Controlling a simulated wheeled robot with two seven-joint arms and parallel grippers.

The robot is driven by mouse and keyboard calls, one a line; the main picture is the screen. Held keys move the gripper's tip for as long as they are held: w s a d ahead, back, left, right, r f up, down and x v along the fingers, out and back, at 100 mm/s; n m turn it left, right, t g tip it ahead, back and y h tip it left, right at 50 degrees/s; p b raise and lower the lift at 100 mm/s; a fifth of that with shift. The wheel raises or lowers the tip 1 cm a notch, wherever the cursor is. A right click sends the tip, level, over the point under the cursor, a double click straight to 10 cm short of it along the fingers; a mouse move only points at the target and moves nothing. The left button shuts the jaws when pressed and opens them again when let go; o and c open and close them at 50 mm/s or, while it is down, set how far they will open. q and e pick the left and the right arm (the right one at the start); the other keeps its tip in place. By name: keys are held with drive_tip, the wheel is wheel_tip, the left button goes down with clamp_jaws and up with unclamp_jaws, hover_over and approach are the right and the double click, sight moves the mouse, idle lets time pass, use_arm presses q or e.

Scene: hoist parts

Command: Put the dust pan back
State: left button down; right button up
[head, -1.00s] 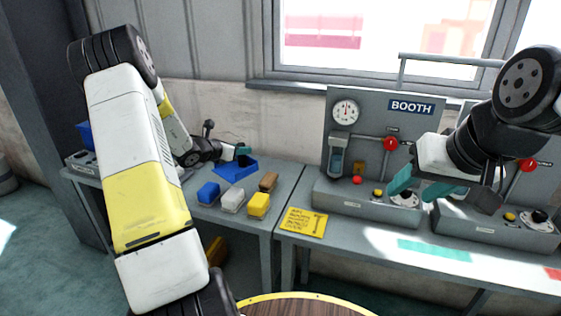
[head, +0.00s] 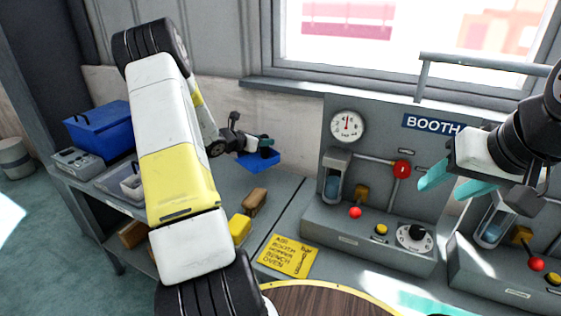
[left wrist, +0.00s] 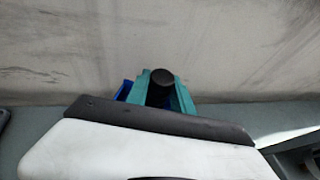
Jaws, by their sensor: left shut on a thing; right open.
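The blue dust pan (head: 259,161) is at the back of the left bench, against the wall in the head view. My left gripper (head: 264,143) is shut on it, and the pan seems held just above the bench top. In the left wrist view, the teal fingers (left wrist: 160,100) close around a black round handle end (left wrist: 161,77). Only a sliver of blue pan (left wrist: 124,90) shows there, and the rest is hidden. My right gripper (head: 452,187) is open and empty in front of the booth panel.
A blue bin (head: 100,130) and a grey tray stand at the bench's left end. A yellow block (head: 240,229) and a brown block (head: 254,201) lie in front of the pan. A yellow note (head: 288,256) lies beside the booth panel (head: 375,130). A round wooden top is at the bottom.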

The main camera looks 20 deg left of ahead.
sight(261, 160)
use_arm(q)
wheel_tip(261, 160, down, 8)
drive_tip(key=shift+f, duration=0.15)
idle(0.3)
drive_tip(key=c, duration=1.1)
unclamp_jaws()
drive_tip(key=shift+f, duration=0.1)
